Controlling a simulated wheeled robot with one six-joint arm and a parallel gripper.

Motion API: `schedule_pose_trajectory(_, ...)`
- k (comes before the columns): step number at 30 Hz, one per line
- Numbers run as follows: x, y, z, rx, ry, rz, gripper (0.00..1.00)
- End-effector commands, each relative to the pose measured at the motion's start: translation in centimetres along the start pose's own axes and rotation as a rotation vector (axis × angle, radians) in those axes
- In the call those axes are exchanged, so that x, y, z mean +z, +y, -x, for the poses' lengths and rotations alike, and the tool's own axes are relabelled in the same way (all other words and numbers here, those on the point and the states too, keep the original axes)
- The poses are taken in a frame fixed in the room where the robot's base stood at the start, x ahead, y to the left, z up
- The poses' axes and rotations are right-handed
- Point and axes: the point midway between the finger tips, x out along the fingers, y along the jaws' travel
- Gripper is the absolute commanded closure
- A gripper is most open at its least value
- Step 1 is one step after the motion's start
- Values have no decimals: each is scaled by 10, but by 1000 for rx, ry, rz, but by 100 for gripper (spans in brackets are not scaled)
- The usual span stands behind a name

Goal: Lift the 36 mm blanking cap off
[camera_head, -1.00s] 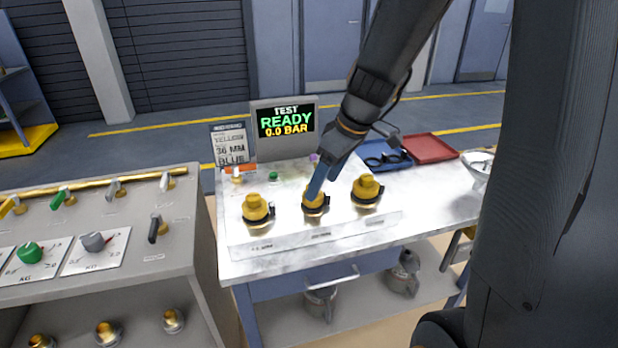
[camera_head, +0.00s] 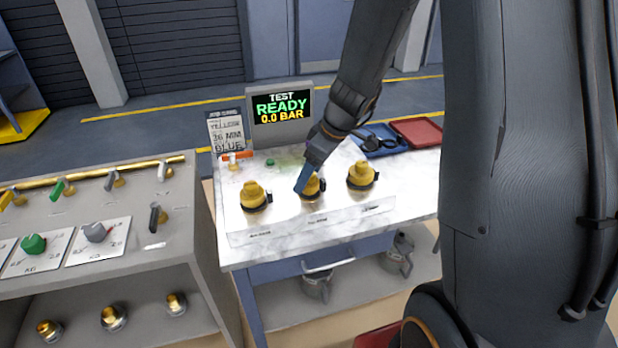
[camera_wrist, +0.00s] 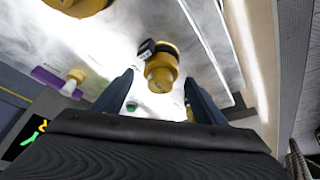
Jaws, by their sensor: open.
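Three yellow blanking caps stand in a row on the bench plate: left (camera_head: 254,195), middle (camera_head: 313,184) and right (camera_head: 361,174). Each sits on a dark-collared fitting. The labels in front are too small to read, so I cannot tell the sizes. My gripper (camera_head: 303,186) is at the middle cap, with a blue finger partly covering its left side. In the wrist view my gripper (camera_wrist: 160,84) is open, its two fingers apart on either side of a yellow cap (camera_wrist: 161,72). I cannot tell whether they touch it. Another cap (camera_wrist: 80,4) shows at the top left.
A test screen (camera_head: 281,107) reads READY, 0.0 BAR. A card (camera_head: 226,132) beside it reads yellow, 36 mm, blue. Blue (camera_head: 380,146) and red (camera_head: 416,131) trays lie at the back right. A grey console (camera_head: 110,240) with knobs and levers stands at the left.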

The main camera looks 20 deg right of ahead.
Motion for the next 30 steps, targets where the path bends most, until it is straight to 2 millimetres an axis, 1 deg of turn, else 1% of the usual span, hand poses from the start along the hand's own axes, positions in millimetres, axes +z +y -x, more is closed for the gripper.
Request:
schedule_pose_trajectory(3,0,-1,-6,-1,-1,1,35)
schedule_pose_trajectory(10,0,0,-6,0,0,1,35)
schedule_pose_trajectory(14,0,0,-6,0,0,1,57)
schedule_pose_trajectory(15,0,0,-6,0,0,1,64)
schedule_pose_trajectory(18,0,0,-6,0,0,1,78)
schedule_pose_trajectory(26,-1,0,-4,0,0,1,79)
schedule_pose_trajectory(30,-7,1,8,3,3,2,79)
